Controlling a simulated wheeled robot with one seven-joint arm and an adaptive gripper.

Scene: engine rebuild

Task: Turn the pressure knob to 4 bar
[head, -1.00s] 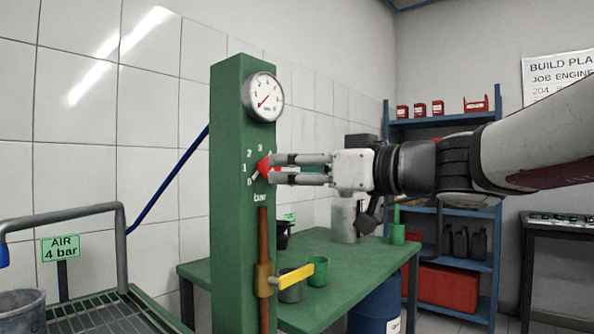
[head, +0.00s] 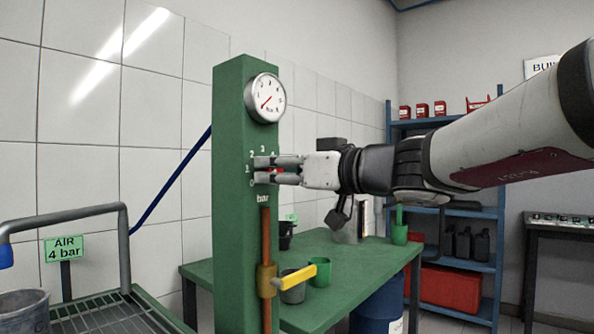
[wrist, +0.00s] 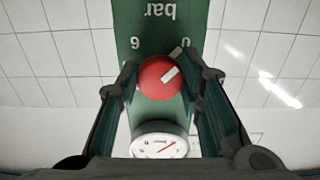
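The red pressure knob (wrist: 156,84) is on the green column (head: 236,200), with a printed scale and the word "bar" below it. My gripper (head: 262,171) reaches in from the right, its two fingers above and below the knob, hiding most of it in the head view. In the wrist view, which is upside down, the fingers stand on either side of the knob; I cannot tell whether they touch it. The knob's white mark points towards the 0. The round pressure gauge (head: 264,97) above has its red needle pointing down left, near the low end.
A sign (head: 65,249) reads "AIR 4 bar". A yellow lever (head: 295,279) sticks out below the knob. A green bench (head: 345,255) with cups stands behind the column. A blue shelf (head: 450,125) is at the back.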

